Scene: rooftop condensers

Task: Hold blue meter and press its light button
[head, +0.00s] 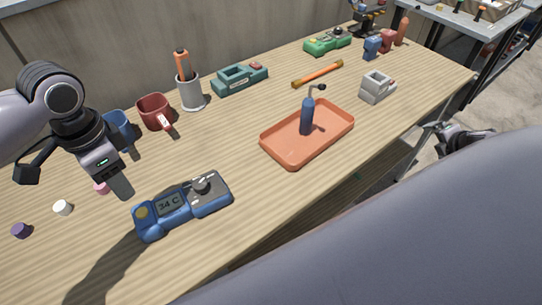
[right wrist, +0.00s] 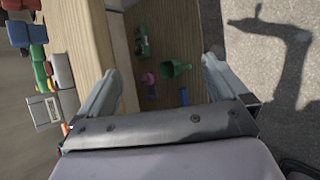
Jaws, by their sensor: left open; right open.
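The blue meter (head: 182,205) lies on the wooden table near its front edge in the head view. Its display reads 34 C. A round yellow button (head: 142,212) is at its left end and a grey knob (head: 201,186) on its dark right part. I cannot tell which control is the light button. My left gripper (head: 121,188) is open and empty, above the table just left of and behind the meter, apart from it. My right gripper (right wrist: 160,70) is open and empty, off the table's right side; the meter is not in the right wrist view.
An orange tray (head: 285,160) with a blue torch-like tool (head: 307,116) stands right of the meter. A red mug (head: 155,111), blue mug (head: 119,125), grey cup (head: 190,93) and green meter (head: 240,77) line the back. Small caps lie at left. Table in front of the tray is clear.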

